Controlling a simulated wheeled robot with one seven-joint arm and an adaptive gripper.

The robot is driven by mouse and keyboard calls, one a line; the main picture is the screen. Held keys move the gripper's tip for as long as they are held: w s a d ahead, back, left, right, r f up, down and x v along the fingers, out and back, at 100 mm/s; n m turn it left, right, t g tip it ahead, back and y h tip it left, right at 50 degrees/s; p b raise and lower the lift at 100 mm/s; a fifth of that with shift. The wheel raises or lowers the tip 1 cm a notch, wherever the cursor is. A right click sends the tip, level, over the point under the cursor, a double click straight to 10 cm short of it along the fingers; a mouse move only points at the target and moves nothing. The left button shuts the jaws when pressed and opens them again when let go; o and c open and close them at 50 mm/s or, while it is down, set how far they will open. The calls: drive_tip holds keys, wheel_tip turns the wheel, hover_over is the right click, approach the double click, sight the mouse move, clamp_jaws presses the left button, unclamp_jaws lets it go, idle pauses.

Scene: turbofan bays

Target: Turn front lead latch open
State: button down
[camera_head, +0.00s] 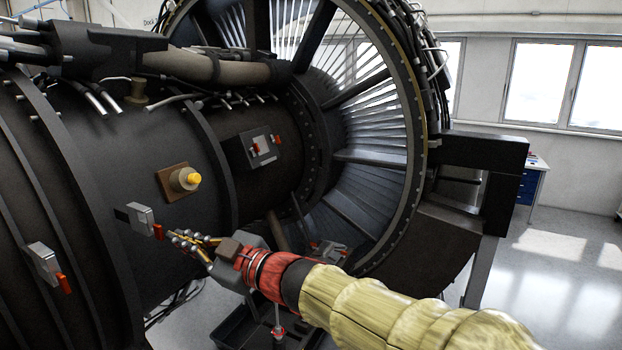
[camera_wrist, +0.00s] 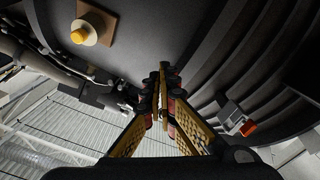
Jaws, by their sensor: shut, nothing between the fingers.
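Several grey latches with red handles sit on the dark engine casing. The pictures do not label which is the front lead latch. The middle latch (camera_head: 140,217) has its red tab (camera_head: 158,231) hanging at its lower right. My gripper (camera_head: 178,240) is shut and empty, its fingertips just right of that tab; I cannot tell whether they touch it. In the wrist view, the shut fingers (camera_wrist: 164,78) point at the casing and hide what lies behind them. Another latch (camera_head: 45,263) is at the lower left, and one (camera_head: 262,147) sits on a dark plate further right.
A yellow-tipped round fitting (camera_head: 185,180) on a brown plate protrudes above the middle latch; it also shows in the wrist view (camera_wrist: 90,30). Raised ribs cross the casing. The large fan ring (camera_head: 410,150) and a dark support stand (camera_head: 490,170) are to the right.

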drive_tip(key=shift+w+a, duration=0.15)
drive_tip(key=shift+a, duration=0.15)
drive_tip(key=shift+a, duration=0.1)
drive_tip(key=shift+r, duration=0.15)
idle(0.5)
drive_tip(key=shift+s+a+f, duration=0.1)
drive_tip(key=shift+s+f, duration=0.1)
drive_tip(key=shift+f, duration=0.05)
drive_tip(key=shift+s+a+f+b, duration=0.3)
drive_tip(key=shift+s+b, duration=0.05)
drive_tip(key=shift+s, duration=0.2)
drive_tip(key=shift+s+a+f, duration=0.1)
drive_tip(key=shift+s+a, duration=0.05)
drive_tip(key=shift+s, duration=0.15)
idle(0.3)
